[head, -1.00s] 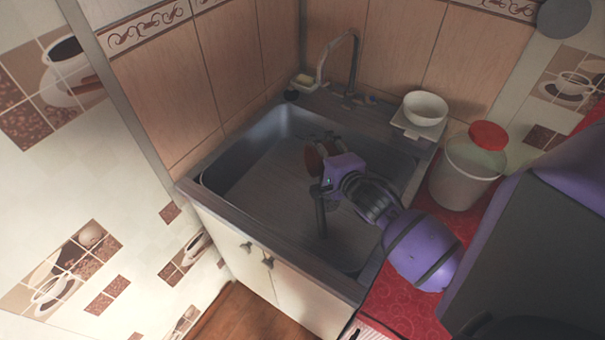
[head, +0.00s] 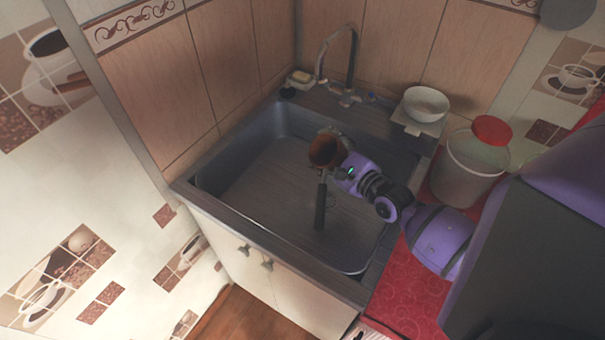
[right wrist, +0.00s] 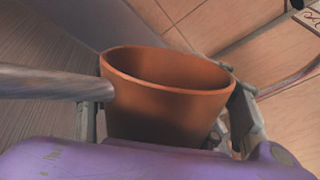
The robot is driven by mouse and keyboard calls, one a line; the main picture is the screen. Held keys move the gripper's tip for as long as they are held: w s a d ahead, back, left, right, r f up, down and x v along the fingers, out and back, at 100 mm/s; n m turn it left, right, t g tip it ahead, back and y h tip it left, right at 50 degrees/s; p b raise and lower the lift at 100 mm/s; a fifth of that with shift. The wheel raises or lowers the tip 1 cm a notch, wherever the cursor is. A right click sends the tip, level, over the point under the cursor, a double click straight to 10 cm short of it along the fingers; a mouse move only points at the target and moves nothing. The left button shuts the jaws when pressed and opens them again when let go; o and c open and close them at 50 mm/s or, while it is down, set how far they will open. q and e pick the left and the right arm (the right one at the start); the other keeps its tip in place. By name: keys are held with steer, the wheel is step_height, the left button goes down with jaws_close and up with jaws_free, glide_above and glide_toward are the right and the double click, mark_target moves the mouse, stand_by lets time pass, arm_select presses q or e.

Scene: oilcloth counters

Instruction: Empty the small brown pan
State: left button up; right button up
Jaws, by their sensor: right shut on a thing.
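The small brown pan (head: 323,152) is above the sink basin, with its open mouth showing in the head view. Its dark handle (head: 320,205) points toward the front of the sink. My right gripper (head: 337,158) is shut on the pan, coming from the right. In the right wrist view the pan's body (right wrist: 160,118) sits between the fingers, and its handle (right wrist: 45,82) sticks out to the left. The part of the inside that I see shows no contents, but its bottom is hidden. My left gripper is not in view.
The grey sink (head: 262,185) lies below, its visible floor bare. A faucet (head: 352,60) stands behind. A white bowl (head: 426,103) and a clear bucket with a red lid (head: 491,130) stand to the right. A soap dish (head: 299,80) sits at the back left corner.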

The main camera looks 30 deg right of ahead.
steer(key=shift+d+m, duration=0.15)
steer(key=shift+m, duration=0.25)
steer(key=d+m+b, duration=0.1)
steer(key=b, duration=0.1)
steer(key=d+r+m+t+b, duration=0.1)
steer(key=m+b, duration=0.1)
steer(key=d+r+m+b, duration=0.1)
steer(key=d+m+b, duration=0.1)
steer(key=shift+s+y, duration=0.3)
steer(key=shift+d+r+m+t+b, duration=0.4)
steer(key=shift+d+m+t+b, duration=0.1)
steer(key=shift+m+b, duration=0.35)
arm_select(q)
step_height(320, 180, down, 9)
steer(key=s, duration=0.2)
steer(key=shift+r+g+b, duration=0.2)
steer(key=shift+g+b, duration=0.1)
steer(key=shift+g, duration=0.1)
arm_select(e)
steer(key=shift+d+r+m, duration=0.25)
steer(key=shift+r+m, duration=0.1)
steer(key=shift+r, duration=0.1)
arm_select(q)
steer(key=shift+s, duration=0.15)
